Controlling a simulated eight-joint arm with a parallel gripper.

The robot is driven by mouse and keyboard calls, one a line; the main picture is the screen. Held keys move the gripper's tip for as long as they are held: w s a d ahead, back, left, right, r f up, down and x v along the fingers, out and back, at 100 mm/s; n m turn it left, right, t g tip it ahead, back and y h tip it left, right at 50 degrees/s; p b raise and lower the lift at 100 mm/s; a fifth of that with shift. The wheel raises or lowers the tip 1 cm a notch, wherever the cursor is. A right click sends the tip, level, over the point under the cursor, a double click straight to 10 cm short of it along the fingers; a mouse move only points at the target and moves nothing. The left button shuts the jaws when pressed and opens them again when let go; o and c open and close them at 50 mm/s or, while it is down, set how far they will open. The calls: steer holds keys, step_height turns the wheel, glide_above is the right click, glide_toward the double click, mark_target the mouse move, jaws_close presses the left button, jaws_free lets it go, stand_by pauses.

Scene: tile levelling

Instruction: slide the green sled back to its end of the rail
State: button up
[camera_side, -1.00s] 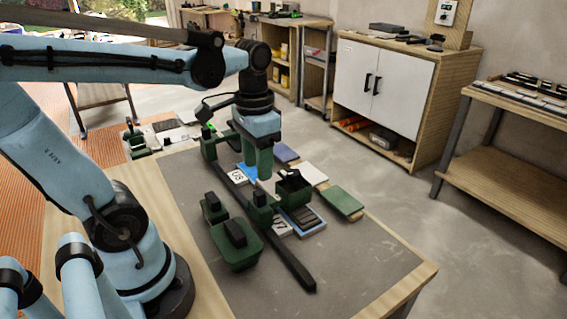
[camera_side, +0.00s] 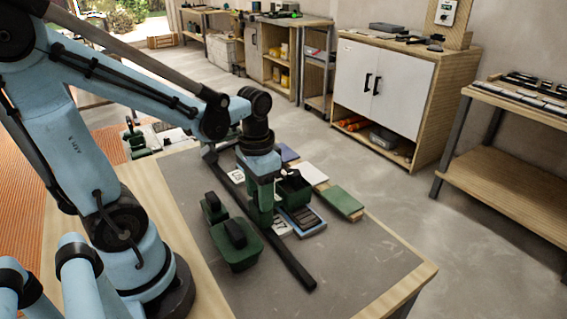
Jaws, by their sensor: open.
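The dark rail (camera_side: 290,262) runs across the grey work mat from the upper left to the lower right. The green sled (camera_side: 293,187) shows as a dark green, box-like body just right of my gripper, about midway along the rail. Its part over the rail is mostly hidden behind my gripper. My gripper (camera_side: 265,215) is open, pointing down, with its green fingers low at the sled and over the rail. I cannot tell whether the fingers touch the sled or stand around its upright part.
Two green blocks with dark handles, one large (camera_side: 237,250) and one small (camera_side: 214,210), stand left of the rail. A green tile (camera_side: 342,203), a white tile (camera_side: 312,174) and a blue-edged tile (camera_side: 303,221) lie right of it. The mat's front right is clear.

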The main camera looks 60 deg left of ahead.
steer(key=shift+c, duration=0.5)
steer(key=c, duration=0.8)
steer(key=shift+o, duration=0.2)
steer(key=shift+d, duration=6.85)
steer(key=o, duration=0.9)
steer(key=shift+c, duration=0.2)
step_height(320, 180, up, 7)
steer(key=shift+a, duration=0.15)
